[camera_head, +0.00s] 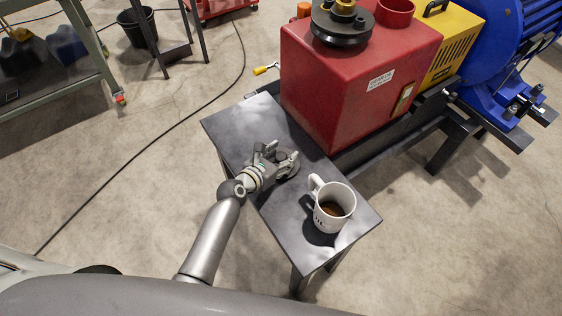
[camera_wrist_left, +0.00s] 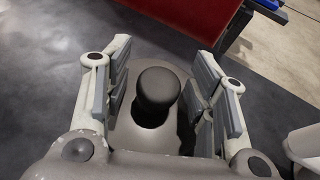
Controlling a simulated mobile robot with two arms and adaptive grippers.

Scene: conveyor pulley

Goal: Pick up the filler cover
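The filler cover shows in the left wrist view as a round black knob (camera_wrist_left: 157,88) on a grey base (camera_wrist_left: 148,135), standing on the dark table top. In the head view its grey base (camera_head: 290,172) is mostly hidden under my left gripper (camera_head: 279,157). My left gripper, also in the left wrist view (camera_wrist_left: 162,85), is open. Its two fingers stand on either side of the knob, with visible gaps between them and it. My right gripper is not in view.
A white mug (camera_head: 334,208) with dark liquid stands on the small table (camera_head: 235,128), right of my left gripper. A red housing (camera_head: 345,90) rises behind the table, with a blue motor (camera_head: 515,50) farther right. The table's far-left part is clear.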

